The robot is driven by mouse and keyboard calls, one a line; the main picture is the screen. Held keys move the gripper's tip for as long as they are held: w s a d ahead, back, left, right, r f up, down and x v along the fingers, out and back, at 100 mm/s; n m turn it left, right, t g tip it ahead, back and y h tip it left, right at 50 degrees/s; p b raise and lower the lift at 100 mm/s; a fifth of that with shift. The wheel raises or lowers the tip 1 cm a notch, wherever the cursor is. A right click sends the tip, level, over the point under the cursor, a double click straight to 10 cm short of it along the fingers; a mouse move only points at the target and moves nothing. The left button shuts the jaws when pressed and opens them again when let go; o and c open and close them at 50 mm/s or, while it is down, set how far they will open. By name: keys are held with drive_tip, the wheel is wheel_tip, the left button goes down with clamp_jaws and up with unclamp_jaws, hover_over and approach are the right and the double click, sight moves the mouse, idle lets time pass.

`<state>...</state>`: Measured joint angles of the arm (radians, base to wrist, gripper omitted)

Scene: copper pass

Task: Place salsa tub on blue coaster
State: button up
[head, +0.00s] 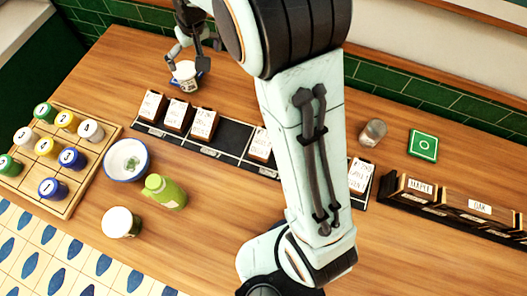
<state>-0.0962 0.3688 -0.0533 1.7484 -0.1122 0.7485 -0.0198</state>
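My gripper (192,56) is at the top left of the head view, pointing down, with its fingers close above a small white tub (185,74). The tub has some blue near its base, and its label is too small to read. I cannot tell whether the fingers touch it or hold it. A second tub with a white lid (122,222) stands at the lower left, apart from my gripper. I cannot tell which tub holds salsa. I cannot make out a blue coaster clearly; a green coaster (423,146) lies at the right.
A wooden board (100,150) with several numbered pots is at the left. A blue-rimmed bowl (127,160) and a green bottle (165,191) stand beside it. A black rack (235,133) with cards crosses the middle, partly behind my arm. A metal tin (373,133) stands right.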

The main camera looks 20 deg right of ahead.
drive_tip(key=s+d+r+g, duration=0.1)
drive_tip(key=s, duration=1.4)
drive_tip(key=s+d+r+g, duration=0.1)
drive_tip(key=s+g, duration=0.1)
drive_tip(key=s, duration=1.3)
drive_tip(key=shift+s+d+r+m, duration=0.2)
drive_tip(key=shift+d+m, duration=0.05)
drive_tip(key=shift+m, duration=0.05)
